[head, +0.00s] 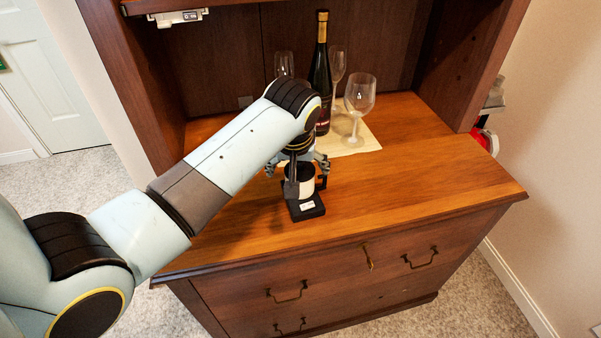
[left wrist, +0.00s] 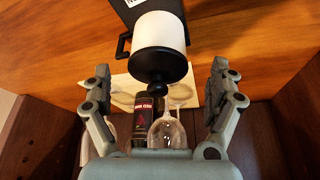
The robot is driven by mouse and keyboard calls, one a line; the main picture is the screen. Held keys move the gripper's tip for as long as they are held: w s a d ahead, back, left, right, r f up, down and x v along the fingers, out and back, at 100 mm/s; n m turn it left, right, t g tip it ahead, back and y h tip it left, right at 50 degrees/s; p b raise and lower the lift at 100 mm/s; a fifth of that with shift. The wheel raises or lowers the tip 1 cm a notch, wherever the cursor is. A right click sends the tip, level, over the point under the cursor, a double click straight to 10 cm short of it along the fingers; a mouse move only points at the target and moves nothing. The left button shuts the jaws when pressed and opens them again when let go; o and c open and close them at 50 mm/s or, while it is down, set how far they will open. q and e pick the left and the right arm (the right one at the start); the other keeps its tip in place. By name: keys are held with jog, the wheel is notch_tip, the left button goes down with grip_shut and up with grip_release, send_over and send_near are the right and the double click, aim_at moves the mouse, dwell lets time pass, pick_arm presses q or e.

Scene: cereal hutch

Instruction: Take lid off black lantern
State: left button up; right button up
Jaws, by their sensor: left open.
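The black lantern (head: 307,207) stands upright on the wooden hutch top, with a square black base and a white cylinder body. In the left wrist view its white body (left wrist: 159,31) shows, with the black lid (left wrist: 158,64) and round knob facing the camera. In the left wrist view the gripper (left wrist: 158,85) is open, one finger on each side of the lid and knob, apart from both. My right gripper is not in view.
A dark wine bottle (head: 320,80) and a clear wine glass (head: 359,95) stand behind the lantern on a pale mat (head: 368,144), with more glasses near them. Hutch side walls rise left and right. The wooden top (head: 430,180) is clear to the right.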

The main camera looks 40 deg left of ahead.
aim_at(300, 169)
pick_arm(q)
jog(key=x, duration=0.3)
jog(key=shift+w+d+r, duration=0.1)
jog(key=shift+d, duration=0.05)
jog(key=shift+w+f, duration=0.1)
jog(key=shift+f, duration=0.15)
jog(key=shift+c, duration=1.5)
jog(key=c, duration=0.9)
jog(key=shift+c, duration=0.4)
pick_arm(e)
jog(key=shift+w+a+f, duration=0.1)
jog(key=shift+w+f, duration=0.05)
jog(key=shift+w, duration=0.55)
